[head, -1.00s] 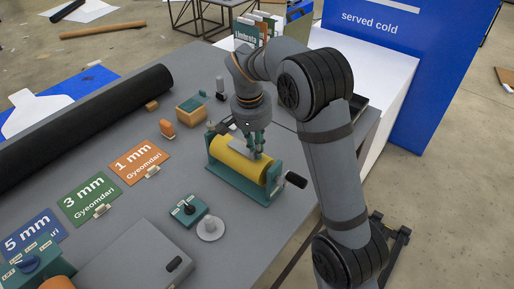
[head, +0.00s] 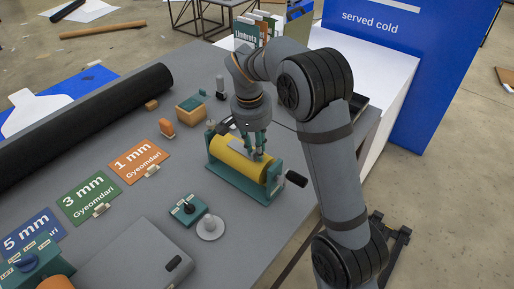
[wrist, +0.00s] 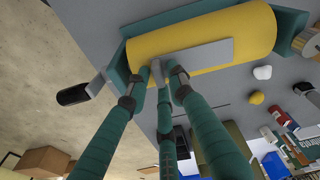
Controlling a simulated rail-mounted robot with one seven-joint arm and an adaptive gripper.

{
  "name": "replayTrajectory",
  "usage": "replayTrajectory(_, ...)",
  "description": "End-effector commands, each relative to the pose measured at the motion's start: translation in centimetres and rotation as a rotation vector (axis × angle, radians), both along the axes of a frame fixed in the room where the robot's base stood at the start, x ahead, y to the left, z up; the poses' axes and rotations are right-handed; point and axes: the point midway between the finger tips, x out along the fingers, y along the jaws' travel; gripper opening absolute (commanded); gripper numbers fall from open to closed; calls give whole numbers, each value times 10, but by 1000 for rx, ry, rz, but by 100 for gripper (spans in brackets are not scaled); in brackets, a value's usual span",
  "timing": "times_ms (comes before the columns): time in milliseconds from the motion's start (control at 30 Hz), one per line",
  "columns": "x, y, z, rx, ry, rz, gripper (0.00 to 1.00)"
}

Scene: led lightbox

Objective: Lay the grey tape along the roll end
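The yellow roll (head: 231,153) lies in a green cradle (head: 226,174) on the grey table, with a dark handle (head: 296,179) at its right end. The grey tape (wrist: 207,56) is a short flat strip over the roll's surface, also seen in the head view (head: 236,144). My gripper (wrist: 158,74) has three green fingers, their tips drawn close together at one end of the tape, by the roll's handle-side part. The tips appear shut on that end; the exact contact is hidden between them.
Label cards, including an orange one (head: 139,161), lie to the left. A long black roll (head: 90,123) lies along the far-left edge.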

Motion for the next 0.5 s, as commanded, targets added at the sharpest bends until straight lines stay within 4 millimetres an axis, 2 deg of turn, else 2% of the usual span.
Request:
replayTrajectory(133, 0, 0, 0, 0, 0, 0, 32)
replayTrajectory(500, 0, 1, 5, 0, -2, 0, 32)
